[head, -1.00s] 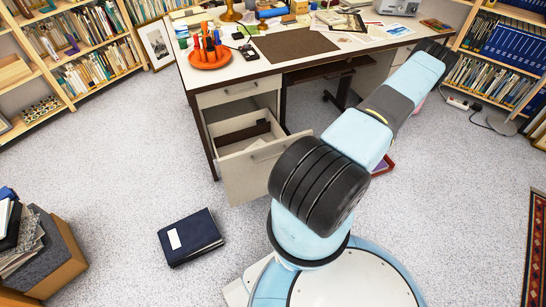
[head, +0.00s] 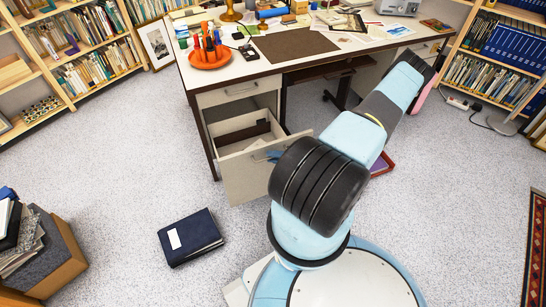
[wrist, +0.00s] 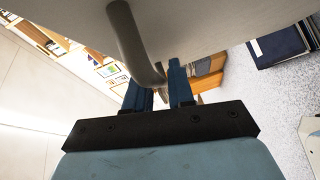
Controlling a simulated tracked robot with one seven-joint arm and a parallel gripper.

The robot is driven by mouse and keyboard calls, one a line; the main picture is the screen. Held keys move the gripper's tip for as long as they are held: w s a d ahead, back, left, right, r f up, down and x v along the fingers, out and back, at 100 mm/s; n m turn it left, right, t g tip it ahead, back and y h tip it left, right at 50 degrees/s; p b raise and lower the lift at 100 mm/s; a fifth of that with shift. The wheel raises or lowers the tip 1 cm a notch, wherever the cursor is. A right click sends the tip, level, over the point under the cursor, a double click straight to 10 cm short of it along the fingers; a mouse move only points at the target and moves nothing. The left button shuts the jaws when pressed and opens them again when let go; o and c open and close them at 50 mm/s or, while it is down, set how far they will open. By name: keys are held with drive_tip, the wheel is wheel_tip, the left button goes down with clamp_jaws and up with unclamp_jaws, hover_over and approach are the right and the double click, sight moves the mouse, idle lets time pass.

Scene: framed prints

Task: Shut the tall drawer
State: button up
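The tall drawer (head: 245,180) is the lower drawer of the desk's left pedestal. It stands pulled out, its open top showing in the head view. My gripper's blue fingers (head: 273,156) show at the drawer's handle, partly hidden behind my arm. In the wrist view my gripper (wrist: 157,88) has its two fingers apart, with the grey bar handle (wrist: 135,42) reaching down between them. I cannot tell whether they touch it. The pale drawer front (wrist: 215,20) fills the top of that view.
The shallow upper drawer (head: 238,92) is shut. The desk (head: 350,45) holds an orange tray (head: 208,62) and papers. A dark blue binder (head: 190,237) lies on the floor left of my base. A box of books (head: 50,255) stands further left. The floor between is clear.

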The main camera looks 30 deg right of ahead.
drive_tip(key=shift+w+a, duration=0.2)
drive_tip(key=shift+w, duration=0.05)
drive_tip(key=shift+c, duration=0.2)
clamp_jaws()
drive_tip(key=shift+f, duration=0.1)
drive_tip(key=shift+d, duration=0.1)
